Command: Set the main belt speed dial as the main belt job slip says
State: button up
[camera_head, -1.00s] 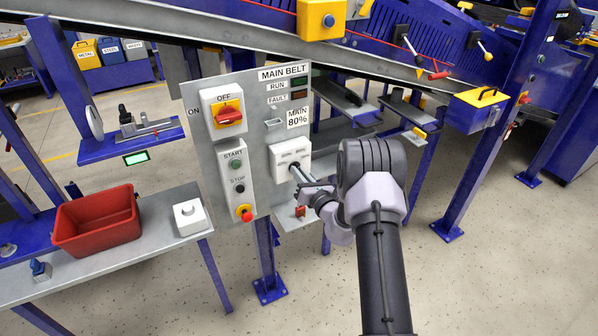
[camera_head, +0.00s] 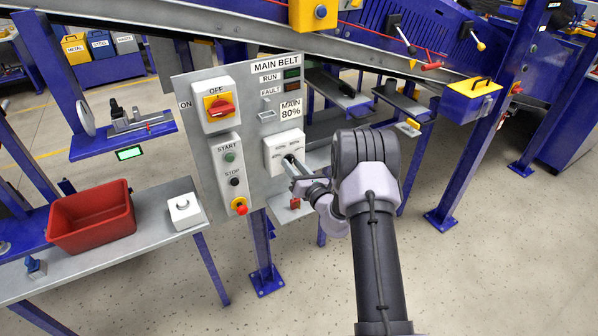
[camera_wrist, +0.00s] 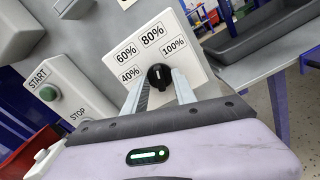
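The job slip (camera_head: 291,109) on the main belt panel reads "MAIN 80%". Below it is the white speed dial plate (camera_head: 283,148), partly hidden by my gripper in the head view. In the wrist view the plate (camera_wrist: 185,65) carries 40%, 60%, 80% and 100% labels around a black dial knob (camera_wrist: 160,77). A small pale mark shows on the knob; its exact heading is too small to tell. My gripper (camera_wrist: 161,82) is open, one finger on each side of the knob. Whether the fingers touch it I cannot tell.
A red OFF/ON switch (camera_head: 221,107), a START button (camera_head: 230,157), a STOP button (camera_head: 234,181) and a red emergency button (camera_head: 241,208) sit left of the dial. A bench with a red bin (camera_head: 92,222) stands at the left. Floor to the right is open.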

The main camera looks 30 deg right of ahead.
jog(key=s+p, duration=0.2)
jog(key=s, duration=1.5)
jog(key=shift+d, duration=0.3)
